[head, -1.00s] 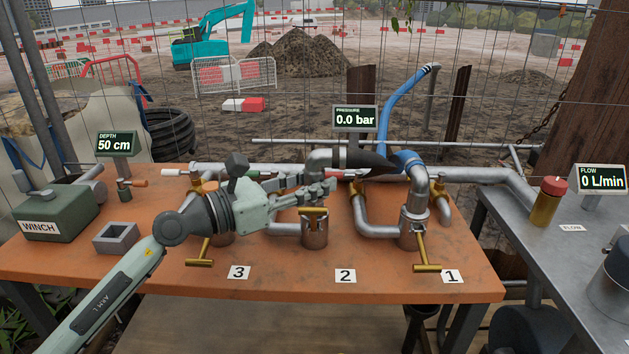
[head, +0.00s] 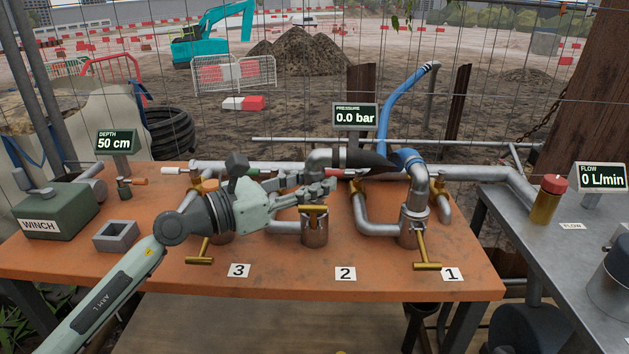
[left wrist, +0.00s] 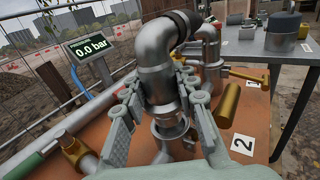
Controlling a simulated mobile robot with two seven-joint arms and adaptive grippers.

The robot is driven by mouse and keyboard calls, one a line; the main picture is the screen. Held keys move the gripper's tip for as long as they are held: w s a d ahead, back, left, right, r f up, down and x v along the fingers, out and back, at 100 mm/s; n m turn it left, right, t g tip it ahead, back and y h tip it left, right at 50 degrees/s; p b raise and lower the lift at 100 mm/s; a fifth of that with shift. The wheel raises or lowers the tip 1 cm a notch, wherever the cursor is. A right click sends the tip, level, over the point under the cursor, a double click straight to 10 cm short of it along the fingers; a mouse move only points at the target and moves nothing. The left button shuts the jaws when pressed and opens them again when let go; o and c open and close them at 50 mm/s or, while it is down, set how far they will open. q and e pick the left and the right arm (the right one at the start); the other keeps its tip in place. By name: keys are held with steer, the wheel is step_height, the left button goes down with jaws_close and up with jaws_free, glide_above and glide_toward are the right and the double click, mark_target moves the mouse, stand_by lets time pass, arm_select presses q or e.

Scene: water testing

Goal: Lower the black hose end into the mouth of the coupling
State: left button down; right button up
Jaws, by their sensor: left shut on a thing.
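The black hose (head: 372,160) ends in a grey metal elbow (head: 325,158) that bends downward. My left gripper (head: 326,187) is shut on this hose end. In the left wrist view, its fingers (left wrist: 162,95) lie on both sides of the elbow's lower pipe (left wrist: 158,70). The metal coupling (head: 314,236) stands upright behind label 2, directly below the gripper, with a brass lever at its front. It also shows in the left wrist view (left wrist: 172,133), right under the hose end. The fingers partly hide the gap, so I cannot tell whether the pipe has entered the mouth. My right gripper is out of view.
Couplings with brass levers stand at label 1 (head: 452,276) and label 3 (head: 238,272). A blue hose (head: 397,105) rises behind. The pressure display (head: 355,118) reads 0.0 bar. A green winch (head: 55,210) and a grey square block (head: 115,237) are left. The orange table's front strip is mostly clear.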

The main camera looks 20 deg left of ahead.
mark_target(314, 200)
arm_select(q)
steer(key=shift+f+b, duration=1.35)
steer(key=shift+f, duration=0.4)
steer(key=c, duration=1.1)
jaws_free()
steer(key=shift+r, duration=0.1)
steer(key=shift+s, duration=0.1)
steer(key=v, duration=1.2)
